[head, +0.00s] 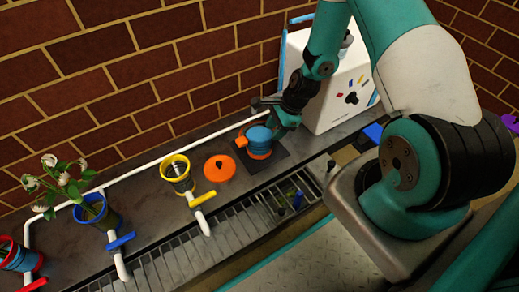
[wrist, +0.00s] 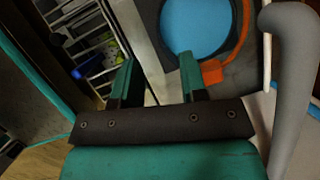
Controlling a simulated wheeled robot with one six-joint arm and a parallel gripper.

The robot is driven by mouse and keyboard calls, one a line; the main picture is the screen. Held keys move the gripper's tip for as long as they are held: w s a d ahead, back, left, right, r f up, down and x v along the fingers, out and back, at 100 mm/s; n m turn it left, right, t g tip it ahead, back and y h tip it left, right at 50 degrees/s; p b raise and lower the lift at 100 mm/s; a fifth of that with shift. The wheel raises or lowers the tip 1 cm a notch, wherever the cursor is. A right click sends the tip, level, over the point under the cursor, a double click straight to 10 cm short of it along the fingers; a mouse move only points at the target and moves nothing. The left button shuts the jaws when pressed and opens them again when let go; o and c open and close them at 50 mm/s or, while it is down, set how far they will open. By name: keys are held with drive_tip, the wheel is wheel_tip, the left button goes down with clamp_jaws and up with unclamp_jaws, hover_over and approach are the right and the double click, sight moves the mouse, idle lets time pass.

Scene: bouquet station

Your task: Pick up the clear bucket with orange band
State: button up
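The bucket with the orange band (head: 258,147) stands on a dark square mat on the counter in the head view. Its top looks blue, and whether its wall is clear cannot be told. In the wrist view a round blue top (wrist: 196,22) with a dark rim and an orange part (wrist: 212,71) shows just beyond my fingertips, mostly toward the right finger. My gripper (wrist: 157,60) is open, its two fingers apart with nothing seen between them. In the head view my gripper (head: 280,112) is close above and beside the bucket; contact cannot be told.
An orange disc (head: 219,168) lies left of the bucket. A yellow-rimmed bucket (head: 177,174), a flower bucket (head: 97,212) and a red-rimmed bucket (head: 18,257) stand farther left among white pipes. A white box (head: 337,88) stands behind right. A grated trough (head: 235,222) runs along the front.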

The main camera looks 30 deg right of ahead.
sight(261, 150)
drive_tip(key=b+x, duration=0.5)
drive_tip(key=x, duration=0.3)
drive_tip(key=shift+w+f, duration=0.2)
drive_tip(key=shift+f, duration=0.05)
drive_tip(key=shift+r, duration=0.1)
drive_tip(key=shift+c, duration=0.4)
clamp_jaws()
